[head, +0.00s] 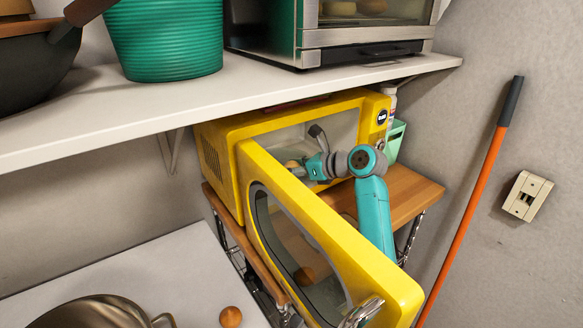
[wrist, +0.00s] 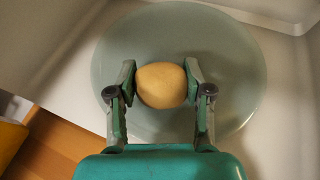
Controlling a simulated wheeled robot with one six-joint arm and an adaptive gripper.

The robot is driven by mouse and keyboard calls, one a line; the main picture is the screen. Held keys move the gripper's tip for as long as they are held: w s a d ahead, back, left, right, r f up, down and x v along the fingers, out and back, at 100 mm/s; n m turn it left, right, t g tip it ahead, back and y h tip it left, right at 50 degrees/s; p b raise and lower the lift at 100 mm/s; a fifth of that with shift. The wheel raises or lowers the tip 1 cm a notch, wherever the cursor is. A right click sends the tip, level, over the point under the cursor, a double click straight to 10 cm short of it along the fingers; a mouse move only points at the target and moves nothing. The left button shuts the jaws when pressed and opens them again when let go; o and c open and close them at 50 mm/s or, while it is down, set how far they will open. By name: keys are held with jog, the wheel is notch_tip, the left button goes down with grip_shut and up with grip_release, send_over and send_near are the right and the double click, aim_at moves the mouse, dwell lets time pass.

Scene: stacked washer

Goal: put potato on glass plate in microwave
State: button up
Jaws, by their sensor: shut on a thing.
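The yellow microwave (head: 222,135) stands on a wooden shelf with its door (head: 335,235) wide open. My gripper (wrist: 160,84) reaches inside the cavity and is shut on a tan potato (wrist: 161,86), one finger on each side of it. In the wrist view the potato is over the middle of the round greenish glass plate (wrist: 238,75). I cannot tell whether it touches the plate. In the head view the potato (head: 292,164) shows only partly behind the door's top edge, and the plate is hidden.
A round brown item (head: 230,317) lies on the white counter (head: 165,275) beside a metal pot (head: 95,314). A similar shape shows through the door window. An upper shelf (head: 130,112) holds a teal basket (head: 168,40) and a steel oven (head: 340,35). An orange-handled stick (head: 470,205) leans at right.

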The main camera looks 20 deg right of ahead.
jog(key=o, duration=1.2)
jog(key=shift+o, duration=0.2)
jog(key=shift+s+d+r, duration=0.1)
jog(key=shift+r, duration=0.05)
jog(key=v, duration=1.1)
jog(key=shift+s, duration=0.3)
jog(key=shift+d, duration=0.2)
